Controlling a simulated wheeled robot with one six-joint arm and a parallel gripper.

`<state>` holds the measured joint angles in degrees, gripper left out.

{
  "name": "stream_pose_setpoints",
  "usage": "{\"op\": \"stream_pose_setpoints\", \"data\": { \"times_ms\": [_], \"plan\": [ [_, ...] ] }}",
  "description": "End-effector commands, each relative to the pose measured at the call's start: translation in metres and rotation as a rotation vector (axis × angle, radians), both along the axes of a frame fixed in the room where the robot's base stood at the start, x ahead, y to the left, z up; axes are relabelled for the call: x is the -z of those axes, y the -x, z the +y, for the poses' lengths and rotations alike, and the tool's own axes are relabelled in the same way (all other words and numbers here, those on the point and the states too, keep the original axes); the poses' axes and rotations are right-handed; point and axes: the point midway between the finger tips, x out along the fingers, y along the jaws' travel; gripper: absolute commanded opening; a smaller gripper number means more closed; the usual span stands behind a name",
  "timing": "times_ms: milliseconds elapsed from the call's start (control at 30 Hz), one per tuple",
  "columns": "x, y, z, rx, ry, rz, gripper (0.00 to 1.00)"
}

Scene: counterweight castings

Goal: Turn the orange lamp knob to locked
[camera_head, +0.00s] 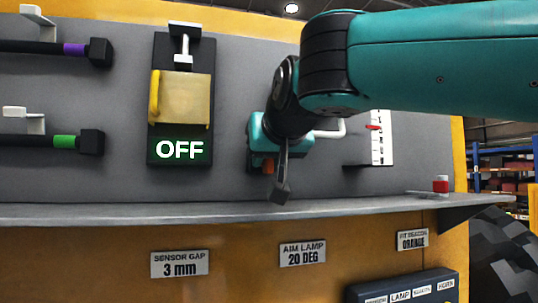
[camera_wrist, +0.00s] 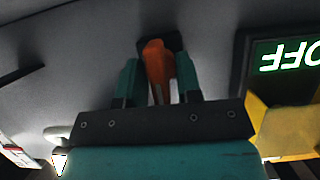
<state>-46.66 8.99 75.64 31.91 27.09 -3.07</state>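The orange lamp knob (camera_wrist: 157,62) shows in the wrist view as a tilted orange lever on a dark mount on the grey panel. My gripper (camera_wrist: 160,78) has its two teal fingers apart, one on each side of the knob. I cannot tell whether they touch it. In the head view, my gripper (camera_head: 266,158) is at the panel, mostly hidden by my wrist, with a little orange of the knob (camera_head: 268,165) showing below. The locked mark of the knob is not visible.
A yellow block (camera_head: 181,98) sits above the display, left of my gripper. A white scale with a red pointer (camera_head: 376,138) stands to the right. A grey shelf (camera_head: 150,213) runs below, with a small red-and-white piece (camera_head: 440,185) on it. Rods with black ends (camera_head: 90,141) project at the left.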

Motion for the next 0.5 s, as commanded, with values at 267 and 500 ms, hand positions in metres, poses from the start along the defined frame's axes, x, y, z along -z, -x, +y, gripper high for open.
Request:
{"op": "stream_pose_setpoints", "data": {
  "times_ms": [267, 500],
  "plan": [
    [0.0009, 0.0002, -0.0006, 0.000, -0.016, 0.004, 0.09],
    [0.0035, -0.0001, -0.0018, 0.001, -0.115, 0.032, 0.09]
  ]
}}
